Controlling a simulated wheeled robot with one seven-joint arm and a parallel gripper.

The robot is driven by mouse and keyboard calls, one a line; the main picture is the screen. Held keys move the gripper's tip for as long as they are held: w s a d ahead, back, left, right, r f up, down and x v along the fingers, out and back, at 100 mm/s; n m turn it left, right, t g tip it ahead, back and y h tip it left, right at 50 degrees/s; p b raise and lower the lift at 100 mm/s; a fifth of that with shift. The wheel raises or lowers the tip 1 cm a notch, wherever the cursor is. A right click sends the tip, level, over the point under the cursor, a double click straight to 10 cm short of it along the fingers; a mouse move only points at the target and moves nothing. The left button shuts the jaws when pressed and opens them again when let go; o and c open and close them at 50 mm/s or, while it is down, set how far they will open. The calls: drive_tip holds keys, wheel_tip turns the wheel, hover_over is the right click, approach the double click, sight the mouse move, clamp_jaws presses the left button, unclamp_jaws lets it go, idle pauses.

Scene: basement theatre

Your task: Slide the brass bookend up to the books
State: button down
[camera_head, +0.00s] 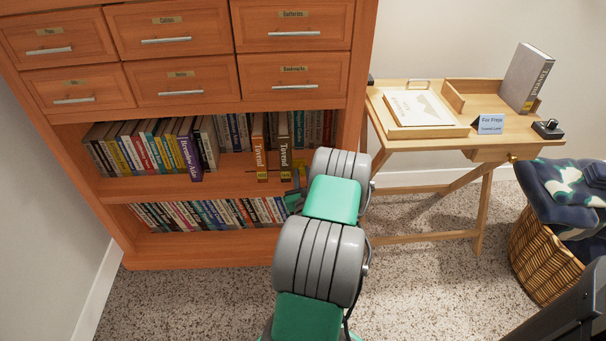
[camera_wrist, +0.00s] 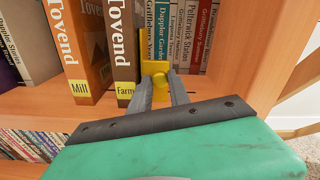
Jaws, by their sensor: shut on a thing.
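The brass bookend (camera_wrist: 154,68) shows in the wrist view as a yellow upright piece with a rounded tab. My gripper (camera_wrist: 158,88) is shut on it, one finger on each side. The bookend stands on the upper open shelf, just right of the two "Tovend" books, the "Mill" one (camera_wrist: 72,45) and the "Farm" one (camera_wrist: 119,45). Its base edge shows near the foot of the "Farm" book; I cannot tell if they touch. In the head view my arm hides the bookend and most of my gripper. The "Tovend" books also show there (camera_head: 259,150).
The bookcase's right side panel (camera_wrist: 262,50) is close to the right of my gripper. A back row of books (camera_wrist: 195,30) stands behind the bookend. A purple book (camera_head: 190,155) juts out further left. A desk (camera_head: 465,135) and wicker basket (camera_head: 545,250) stand right.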

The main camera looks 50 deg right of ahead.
drive_tip(key=shift+w+a, duration=0.1)
drive_tip(key=c, duration=1.5)
unclamp_jaws()
drive_tip(key=b+v, duration=0.1)
drive_tip(key=v, duration=0.7)
drive_tip(key=shift+b, duration=0.4)
